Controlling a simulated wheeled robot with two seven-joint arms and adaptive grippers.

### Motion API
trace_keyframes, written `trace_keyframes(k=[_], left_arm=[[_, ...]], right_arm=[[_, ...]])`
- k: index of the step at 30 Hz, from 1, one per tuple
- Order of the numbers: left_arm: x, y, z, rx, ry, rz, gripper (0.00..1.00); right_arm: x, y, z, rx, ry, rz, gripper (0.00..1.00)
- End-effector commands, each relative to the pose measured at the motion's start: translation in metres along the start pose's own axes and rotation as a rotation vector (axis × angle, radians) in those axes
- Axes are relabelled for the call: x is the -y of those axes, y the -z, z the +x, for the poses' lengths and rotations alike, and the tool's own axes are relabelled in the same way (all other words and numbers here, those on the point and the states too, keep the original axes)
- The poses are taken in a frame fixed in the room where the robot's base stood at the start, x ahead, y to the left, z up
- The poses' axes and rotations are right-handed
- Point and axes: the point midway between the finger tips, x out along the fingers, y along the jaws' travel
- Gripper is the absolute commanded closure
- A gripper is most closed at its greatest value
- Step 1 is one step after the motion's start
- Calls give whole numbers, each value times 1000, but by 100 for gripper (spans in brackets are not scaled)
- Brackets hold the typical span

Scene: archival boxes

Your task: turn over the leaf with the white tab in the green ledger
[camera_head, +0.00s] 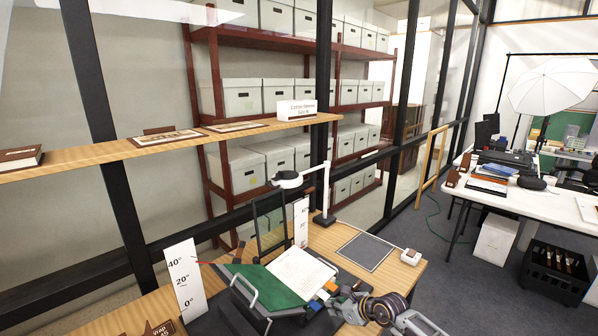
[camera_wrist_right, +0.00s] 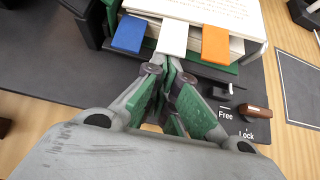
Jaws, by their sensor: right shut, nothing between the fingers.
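The green ledger (camera_head: 258,284) lies open on a cradle on the wooden desk, its white pages (camera_head: 302,272) facing up. In the right wrist view, a blue tab (camera_wrist_right: 128,33), a white tab (camera_wrist_right: 172,37) and an orange tab (camera_wrist_right: 215,45) stick out from the page edge towards me. My right gripper (camera_wrist_right: 167,68) is shut and empty, its fingertips right at the outer end of the white tab; whether they touch it I cannot tell. In the head view the right gripper (camera_head: 336,298) is at the ledger's lower right edge. My left gripper is not in view.
An angle board (camera_head: 185,279) stands left of the ledger. A white lamp (camera_head: 326,190) and a dark upright panel (camera_head: 270,222) stand behind it. A grey mat (camera_head: 365,252) lies to the right. A small lever (camera_wrist_right: 254,109) sits by "Free" and "Lock" marks beside the gripper.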

Motion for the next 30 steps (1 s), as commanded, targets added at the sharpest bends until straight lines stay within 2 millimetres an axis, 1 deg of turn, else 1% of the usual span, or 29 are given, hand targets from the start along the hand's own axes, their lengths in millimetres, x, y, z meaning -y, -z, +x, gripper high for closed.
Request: trace_keyframes(k=[11,30], left_arm=[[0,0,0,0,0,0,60],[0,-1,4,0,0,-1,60]], right_arm=[[0,-1,0,1,0,0,100],[0,-8,8,2,0,-1,100]])
